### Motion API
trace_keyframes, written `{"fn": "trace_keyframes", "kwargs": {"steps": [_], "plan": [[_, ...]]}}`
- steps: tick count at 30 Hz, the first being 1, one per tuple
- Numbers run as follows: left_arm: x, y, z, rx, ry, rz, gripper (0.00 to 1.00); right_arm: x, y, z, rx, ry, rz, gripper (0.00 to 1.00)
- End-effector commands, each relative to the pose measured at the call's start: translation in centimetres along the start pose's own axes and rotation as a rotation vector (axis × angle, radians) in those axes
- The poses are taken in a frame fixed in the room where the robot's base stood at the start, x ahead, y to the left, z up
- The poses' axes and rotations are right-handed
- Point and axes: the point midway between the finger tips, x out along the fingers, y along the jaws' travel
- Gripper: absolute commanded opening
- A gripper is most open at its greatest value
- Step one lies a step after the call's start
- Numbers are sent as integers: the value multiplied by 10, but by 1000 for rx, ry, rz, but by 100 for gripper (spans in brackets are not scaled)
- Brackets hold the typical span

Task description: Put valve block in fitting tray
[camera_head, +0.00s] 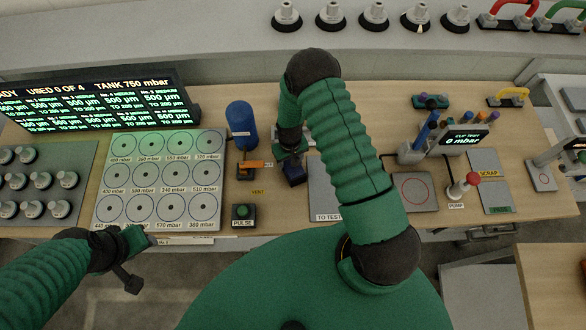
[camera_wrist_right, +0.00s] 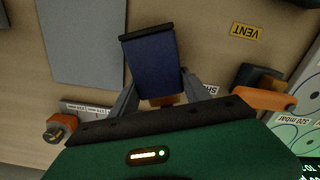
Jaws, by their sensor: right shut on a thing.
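My right gripper (camera_head: 291,154) is shut on a dark blue block, which I take as the valve block (camera_head: 294,174). In the right wrist view the block (camera_wrist_right: 152,66) sits between the two grey fingers (camera_wrist_right: 158,84), with an orange-brown part showing at its base. It is over the wooden bench; I cannot tell whether it touches the top. My left gripper (camera_head: 133,272) is at the bench's front left edge, and its finger opening is unclear. No surface is legibly marked as the fitting tray, so I cannot tell which one it is.
A grey pad marked TO TEST (camera_head: 325,188) lies right of the block. An orange-handled vent valve (camera_head: 250,165), a blue cylinder (camera_head: 242,125) and a pulse button (camera_head: 243,213) stand left of it. A white board of circles (camera_head: 160,180) is further left. The cup test stand (camera_head: 425,145) is right.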

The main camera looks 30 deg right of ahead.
Motion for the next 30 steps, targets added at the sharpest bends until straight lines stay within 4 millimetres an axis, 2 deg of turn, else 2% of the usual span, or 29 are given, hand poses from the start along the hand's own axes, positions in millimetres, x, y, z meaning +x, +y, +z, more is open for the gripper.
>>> {"fn": "trace_keyframes", "kwargs": {"steps": [1,5,20,30], "plan": [[0,0,0,0,0,0,44,-1,0,-1,0,1,0,16],[0,0,0,0,0,0,44,-1,1,-1,0,2,-1,0],[3,0,1,0,0,0,44,-5,1,-2,0,3,-1,0],[21,0,5,0,0,0,44,-36,0,-1,-1,5,-1,0]]}}
